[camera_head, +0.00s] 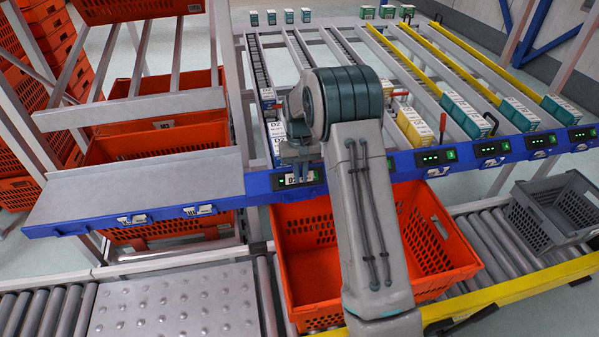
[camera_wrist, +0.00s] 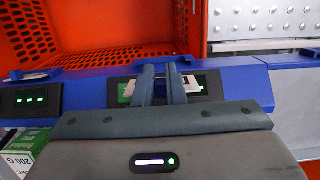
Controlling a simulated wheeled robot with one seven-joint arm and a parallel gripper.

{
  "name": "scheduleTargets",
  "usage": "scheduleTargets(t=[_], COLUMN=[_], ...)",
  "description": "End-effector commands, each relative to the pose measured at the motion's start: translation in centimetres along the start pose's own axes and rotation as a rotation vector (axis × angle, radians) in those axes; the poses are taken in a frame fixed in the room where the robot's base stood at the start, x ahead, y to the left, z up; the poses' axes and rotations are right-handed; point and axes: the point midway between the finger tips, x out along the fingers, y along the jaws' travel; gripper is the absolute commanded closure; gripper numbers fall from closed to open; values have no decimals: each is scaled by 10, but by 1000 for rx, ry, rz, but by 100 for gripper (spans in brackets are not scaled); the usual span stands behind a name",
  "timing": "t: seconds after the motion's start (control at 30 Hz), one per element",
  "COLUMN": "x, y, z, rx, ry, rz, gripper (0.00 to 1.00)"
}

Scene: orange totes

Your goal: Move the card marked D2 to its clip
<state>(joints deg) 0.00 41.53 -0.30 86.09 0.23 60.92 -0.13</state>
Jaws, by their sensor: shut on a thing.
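My gripper (camera_head: 298,174) is at the blue front rail (camera_head: 222,206), below the left-hand lane of cartons. In the wrist view my gripper (camera_wrist: 164,84) has its two fingers close together over the rail, shut on a small white card (camera_wrist: 188,85). The card is mostly hidden by the fingers, and its marking cannot be read. Other cards (camera_head: 198,210) sit along the rail at the left.
An orange tote (camera_head: 320,262) stands below the rail, under my arm. Lit displays (camera_head: 437,158) line the rail at the right. A bare grey shelf (camera_head: 140,183) lies at the left, and a grey crate (camera_head: 545,222) at the far right.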

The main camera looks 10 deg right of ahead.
Motion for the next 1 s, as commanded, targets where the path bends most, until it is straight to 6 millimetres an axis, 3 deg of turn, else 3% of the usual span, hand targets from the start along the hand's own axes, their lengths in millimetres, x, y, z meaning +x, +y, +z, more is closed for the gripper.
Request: scheduleTargets(t=[0.6, 1.0], x=[37, 39], y=[-3, -3], z=[-5, -6], rx=[-5, -5], ry=[0, 1], rz=[1, 1], gripper=[100, 100])
